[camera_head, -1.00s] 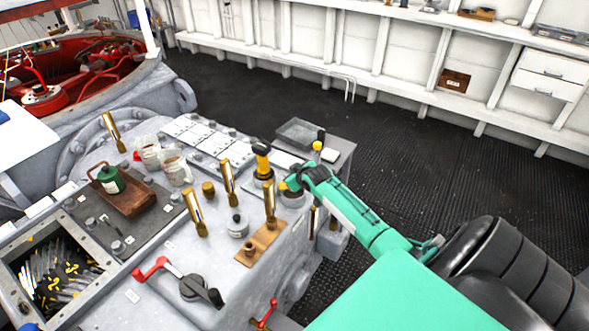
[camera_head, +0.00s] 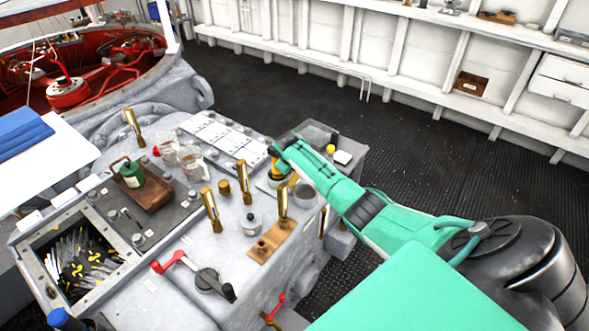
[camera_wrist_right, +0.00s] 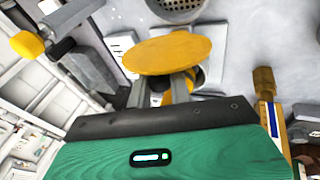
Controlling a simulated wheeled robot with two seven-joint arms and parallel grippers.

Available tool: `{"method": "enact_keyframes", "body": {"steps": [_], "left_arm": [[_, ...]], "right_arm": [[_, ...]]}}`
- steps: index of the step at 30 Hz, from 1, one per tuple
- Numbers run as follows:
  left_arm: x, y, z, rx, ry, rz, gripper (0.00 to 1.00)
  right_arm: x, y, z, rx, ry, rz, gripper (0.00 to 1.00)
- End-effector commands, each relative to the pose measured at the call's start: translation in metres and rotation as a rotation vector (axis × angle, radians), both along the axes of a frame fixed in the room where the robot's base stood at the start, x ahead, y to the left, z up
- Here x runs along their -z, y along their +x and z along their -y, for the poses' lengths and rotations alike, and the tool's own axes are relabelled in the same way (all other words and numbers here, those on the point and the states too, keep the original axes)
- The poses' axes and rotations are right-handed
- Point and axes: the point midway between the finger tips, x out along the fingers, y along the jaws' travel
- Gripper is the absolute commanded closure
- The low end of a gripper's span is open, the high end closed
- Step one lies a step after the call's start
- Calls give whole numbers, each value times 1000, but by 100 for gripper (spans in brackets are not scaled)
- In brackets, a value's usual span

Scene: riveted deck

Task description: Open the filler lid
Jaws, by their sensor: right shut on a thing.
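The filler lid (camera_wrist_right: 168,54) is a round yellow disc in the right wrist view. My right gripper (camera_wrist_right: 167,88) is shut on it. Beyond it, at the top of that view, a round grey opening with a perforated strainer (camera_wrist_right: 181,6) shows uncovered. In the head view my right gripper (camera_head: 283,158) is at the far right end of the grey machine top, beside the grey round opening (camera_head: 306,194). A small yellow piece under the gripper may be the lid, which is mostly hidden there. My left gripper is not in view.
Several upright brass-coloured handles (camera_head: 210,208) stand near the arm. A yellow ball knob (camera_head: 331,148) and a grey tray (camera_head: 312,133) are just beyond the gripper. A red crank (camera_head: 169,262) is nearer me. Open dark floor (camera_head: 420,150) lies right of the machine.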

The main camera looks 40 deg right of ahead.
Motion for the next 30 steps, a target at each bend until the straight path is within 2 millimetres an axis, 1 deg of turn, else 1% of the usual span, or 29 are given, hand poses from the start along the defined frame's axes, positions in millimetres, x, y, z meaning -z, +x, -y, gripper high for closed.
{"method": "enact_keyframes", "body": {"steps": [1, 6, 20, 21, 23, 24, 30], "left_arm": [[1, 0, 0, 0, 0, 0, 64], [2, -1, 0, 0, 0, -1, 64], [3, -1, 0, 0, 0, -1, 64], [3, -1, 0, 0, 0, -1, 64], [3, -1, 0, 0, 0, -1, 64], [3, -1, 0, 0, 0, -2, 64], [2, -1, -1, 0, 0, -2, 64]], "right_arm": [[-2, 4, -2, -2, 2, 10, 100], [-2, 8, -3, -3, 3, 13, 100], [-2, 9, -4, -4, 4, 15, 100], [-2, 9, -4, -4, 4, 15, 73], [-2, 9, -4, -4, 4, 14, 62], [-1, 8, -4, -4, 4, 13, 59], [-1, 7, -3, -3, 3, 10, 59]]}}
